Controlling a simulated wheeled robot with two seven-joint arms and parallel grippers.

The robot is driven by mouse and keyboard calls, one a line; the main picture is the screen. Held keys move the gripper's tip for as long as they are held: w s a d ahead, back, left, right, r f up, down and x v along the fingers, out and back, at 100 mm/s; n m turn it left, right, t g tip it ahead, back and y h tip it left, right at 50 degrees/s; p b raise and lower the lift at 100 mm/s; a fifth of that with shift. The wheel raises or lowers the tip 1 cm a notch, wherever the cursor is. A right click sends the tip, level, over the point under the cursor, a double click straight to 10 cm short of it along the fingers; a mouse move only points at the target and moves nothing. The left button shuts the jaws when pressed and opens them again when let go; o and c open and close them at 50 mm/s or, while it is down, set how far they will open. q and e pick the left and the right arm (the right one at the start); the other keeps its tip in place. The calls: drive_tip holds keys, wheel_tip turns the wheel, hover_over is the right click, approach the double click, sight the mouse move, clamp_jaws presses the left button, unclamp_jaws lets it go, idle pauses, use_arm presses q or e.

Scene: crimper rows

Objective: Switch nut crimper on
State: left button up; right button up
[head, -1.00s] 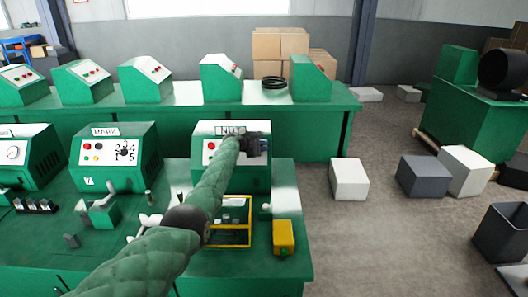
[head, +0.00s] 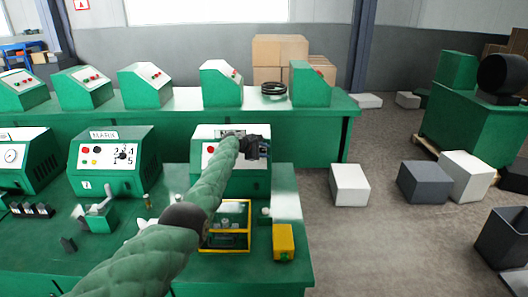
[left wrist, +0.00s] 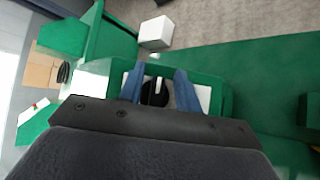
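The nut crimper (head: 256,183) is a green box with a pale sloped panel and a red button (head: 211,150), at the right of the front bench. Its label is partly hidden by my arm. My left gripper (head: 262,147) is at the right part of the panel. In the left wrist view, a black round knob (left wrist: 156,92) with a white mark shows between the two blue fingers of my left gripper (left wrist: 159,78). The fingers stand apart on either side of it; I cannot tell whether they touch it. My right gripper is not in view.
The MARK machine (head: 114,166) stands to the left on the same green bench. A yellow frame (head: 228,249) and a yellow box (head: 283,242) are in front of the nut crimper. Several green machines stand on the back bench (head: 180,105). Floor to the right holds scattered boxes.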

sight(263, 150)
use_arm(q)
drive_tip(key=shift+a+r, duration=0.1)
drive_tip(key=shift+a, duration=0.1)
